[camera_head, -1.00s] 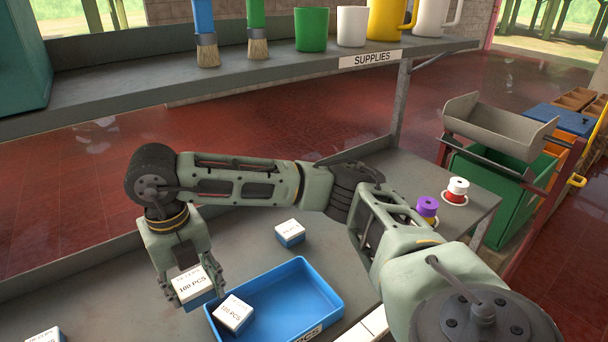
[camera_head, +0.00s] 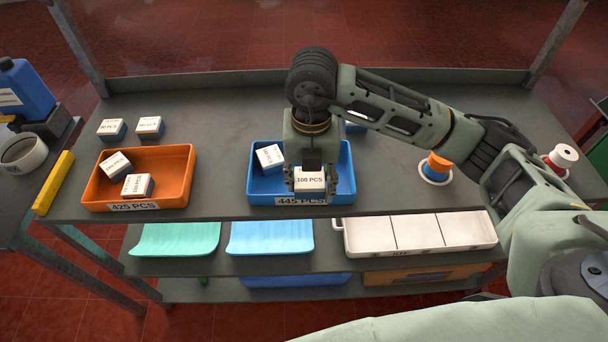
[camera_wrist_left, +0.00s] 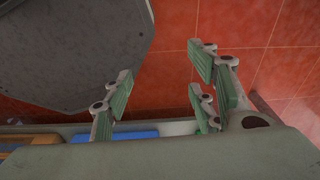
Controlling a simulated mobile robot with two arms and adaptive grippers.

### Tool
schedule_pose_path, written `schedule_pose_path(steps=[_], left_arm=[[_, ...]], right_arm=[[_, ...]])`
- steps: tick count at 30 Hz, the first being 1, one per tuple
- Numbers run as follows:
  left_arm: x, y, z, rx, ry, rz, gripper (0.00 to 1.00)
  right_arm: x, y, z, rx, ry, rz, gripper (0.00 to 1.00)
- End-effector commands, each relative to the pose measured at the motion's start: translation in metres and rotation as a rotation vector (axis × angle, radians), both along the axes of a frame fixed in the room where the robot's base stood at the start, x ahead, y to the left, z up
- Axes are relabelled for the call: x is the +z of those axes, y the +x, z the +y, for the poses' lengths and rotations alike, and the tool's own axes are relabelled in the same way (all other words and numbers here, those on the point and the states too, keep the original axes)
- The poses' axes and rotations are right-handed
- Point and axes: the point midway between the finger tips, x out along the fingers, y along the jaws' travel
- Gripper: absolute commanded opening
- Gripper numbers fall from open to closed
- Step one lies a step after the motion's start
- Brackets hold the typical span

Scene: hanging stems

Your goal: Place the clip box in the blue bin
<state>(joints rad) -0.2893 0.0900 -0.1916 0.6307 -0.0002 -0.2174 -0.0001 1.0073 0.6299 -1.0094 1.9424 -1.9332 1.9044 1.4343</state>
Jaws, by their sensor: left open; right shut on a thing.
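A white-and-blue clip box (camera_head: 309,181) labelled 100 PCS is held between the fingers of my right gripper (camera_head: 309,190), which points down over the front part of the blue bin (camera_head: 261,190). I cannot tell whether the box touches the bin floor. Another clip box (camera_head: 270,157) lies tilted in the bin's left part. A further box (camera_head: 355,126) is partly hidden behind my right arm, behind the bin. My left gripper (camera_wrist_left: 165,100) is open and empty in the left wrist view, and it is outside the head view.
An orange bin (camera_head: 186,175) with two boxes stands at the left, with two more boxes (camera_head: 149,126) behind it. Trays (camera_head: 415,232) fill the shelf below.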

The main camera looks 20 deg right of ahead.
Motion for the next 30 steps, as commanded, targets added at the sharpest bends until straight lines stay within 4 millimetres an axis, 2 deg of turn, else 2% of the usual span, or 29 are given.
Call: schedule_pose_path(steps=[1, 6, 10, 14, 22, 30], left_arm=[[0.008, 0.002, 0.000, 0.000, 0.001, -0.002, 0.52], [0.016, -0.003, -0.002, -0.001, -0.002, 0.007, 0.52], [0.018, -0.015, -0.008, -0.004, -0.008, 0.022, 0.52], [0.020, -0.024, -0.016, -0.006, -0.017, 0.037, 0.52], [0.036, -0.022, -0.015, -0.008, -0.015, 0.034, 0.52], [0.035, -0.013, -0.010, -0.004, -0.011, 0.020, 0.52]], right_arm=[[-0.003, 0.011, 0.000, -0.004, -0.001, 0.003, 0.22], [-0.023, 0.043, 0.001, -0.001, 0.000, 0.002, 0.22], [-0.032, 0.056, 0.001, 0.000, -0.001, 0.001, 0.22], [-0.038, 0.060, 0.001, 0.003, 0.000, 0.002, 0.22], [-0.072, 0.060, 0.001, 0.000, 0.000, 0.002, 0.22], [-0.077, 0.060, 0.001, 0.001, 0.000, -0.001, 0.22]])
